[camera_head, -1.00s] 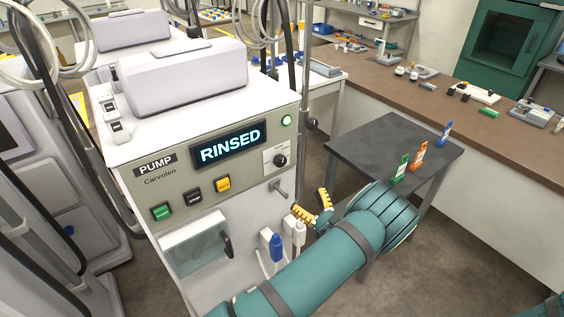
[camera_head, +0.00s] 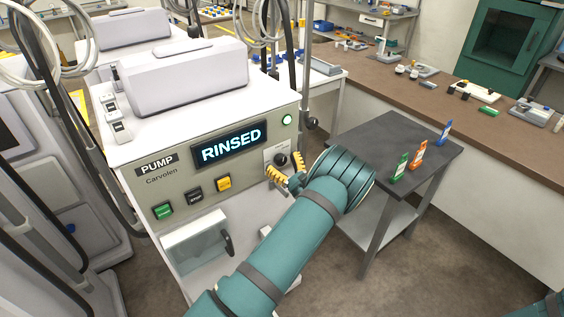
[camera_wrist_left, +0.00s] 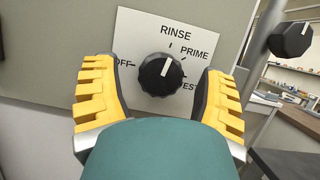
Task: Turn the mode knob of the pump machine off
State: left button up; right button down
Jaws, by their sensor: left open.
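The pump machine (camera_head: 215,110) has a lit display reading "RINSED". Its black mode knob (camera_head: 281,159) is on a white label plate at the right of the front panel. In the left wrist view the knob (camera_wrist_left: 159,75) has a white pointer line directed up at the RINSE mark. OFF is to its left, PRIME and TEST to its right. My left gripper (camera_head: 284,171) is open in front of the panel. Its yellow-padded fingers stand on either side of the knob, apart from it. My right gripper is not in view.
Green, black and yellow buttons (camera_head: 223,183) are left of the knob. A dark hexagonal knob (camera_wrist_left: 291,40) stands out right of the fingers. A grey side table (camera_head: 385,140) with several coloured tags stands right of my arm. A long brown counter (camera_head: 440,93) lies behind.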

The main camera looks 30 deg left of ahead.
pick_arm(q)
jog(key=shift+a, duration=0.1)
jog(key=c, duration=1.2)
jog(key=shift+w, duration=0.1)
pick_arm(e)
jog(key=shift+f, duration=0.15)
